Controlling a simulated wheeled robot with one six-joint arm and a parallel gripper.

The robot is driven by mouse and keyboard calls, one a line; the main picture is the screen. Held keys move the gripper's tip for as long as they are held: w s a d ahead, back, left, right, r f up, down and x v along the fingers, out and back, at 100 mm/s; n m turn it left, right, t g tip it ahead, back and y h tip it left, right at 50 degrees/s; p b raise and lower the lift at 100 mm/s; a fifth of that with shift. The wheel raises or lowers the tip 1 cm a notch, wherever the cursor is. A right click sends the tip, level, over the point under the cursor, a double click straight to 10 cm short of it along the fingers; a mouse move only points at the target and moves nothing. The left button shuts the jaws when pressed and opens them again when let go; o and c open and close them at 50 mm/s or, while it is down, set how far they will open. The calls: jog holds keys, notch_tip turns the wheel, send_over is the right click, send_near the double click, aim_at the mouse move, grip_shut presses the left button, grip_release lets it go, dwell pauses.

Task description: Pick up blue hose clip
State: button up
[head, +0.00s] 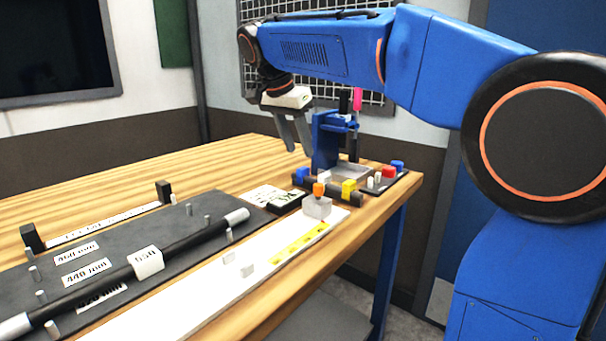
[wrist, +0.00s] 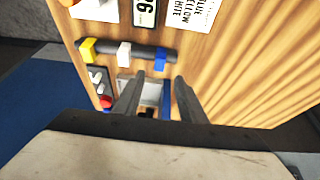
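The blue hose clip (head: 300,176) sits at the left end of a short black hose (head: 333,190). In the wrist view, the blue clip (wrist: 161,60) is at the hose's right end, just beyond my fingertips. A white clip (wrist: 124,54) and a yellow clip (wrist: 88,49) sit along the same hose. My gripper (head: 299,151) points down above the blue clip's end of the hose, apart from it. In the wrist view, my gripper (wrist: 159,77) has its fingers spread, with nothing held between them.
A blue stand (head: 326,142) with a grey tray (head: 351,172) is close behind the hose. Red (head: 389,172) and blue (head: 397,164) pieces stand at the table's right edge. A dark board (head: 110,260) with a long rod lies at front left. The far-left tabletop is clear.

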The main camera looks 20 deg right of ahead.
aim_at(303, 168)
jog(key=shift+s+a+x, duration=0.15)
jog(key=shift+x, duration=1.25)
jog(key=shift+s+a+x, duration=0.15)
jog(key=shift+s+x, duration=0.05)
jog(key=shift+x, duration=1.2)
jog(key=shift+f, duration=0.2)
jog(key=c, duration=0.9)
